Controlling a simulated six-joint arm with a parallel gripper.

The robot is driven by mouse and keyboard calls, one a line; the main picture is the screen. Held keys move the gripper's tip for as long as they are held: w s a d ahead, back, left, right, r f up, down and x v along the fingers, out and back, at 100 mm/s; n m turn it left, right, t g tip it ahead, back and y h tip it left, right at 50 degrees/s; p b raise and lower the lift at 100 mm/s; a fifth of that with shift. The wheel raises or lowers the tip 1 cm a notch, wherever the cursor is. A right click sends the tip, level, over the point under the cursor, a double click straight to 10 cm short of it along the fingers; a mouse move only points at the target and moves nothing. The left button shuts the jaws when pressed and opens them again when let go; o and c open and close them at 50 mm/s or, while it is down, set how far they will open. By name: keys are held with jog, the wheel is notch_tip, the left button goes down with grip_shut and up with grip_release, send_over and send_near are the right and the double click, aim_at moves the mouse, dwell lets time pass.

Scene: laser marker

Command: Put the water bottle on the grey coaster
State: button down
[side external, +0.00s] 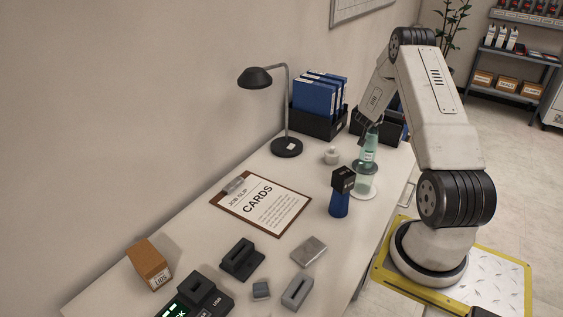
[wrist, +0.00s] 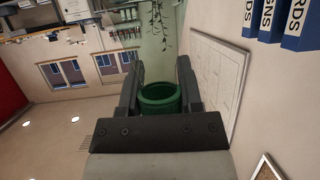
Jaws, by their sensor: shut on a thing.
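In the wrist view, a round green part of the bottle (wrist: 160,97) sits between the two fingers (wrist: 160,85).
A blue object with a black top (side external: 340,195) stands close in front of the coaster. A small white round item (side external: 332,156) is to its left. The table's right edge is close.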

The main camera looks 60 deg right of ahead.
jog(key=shift+d, duration=0.1)
jog(key=shift+c, duration=1.3)
grip_release()
jog(key=shift+f, duration=0.15)
jog(key=shift+r, duration=0.2)
jog(key=shift+v, duration=1.2)
jog(key=v, duration=0.9)
jog(key=shift+a, duration=0.4)
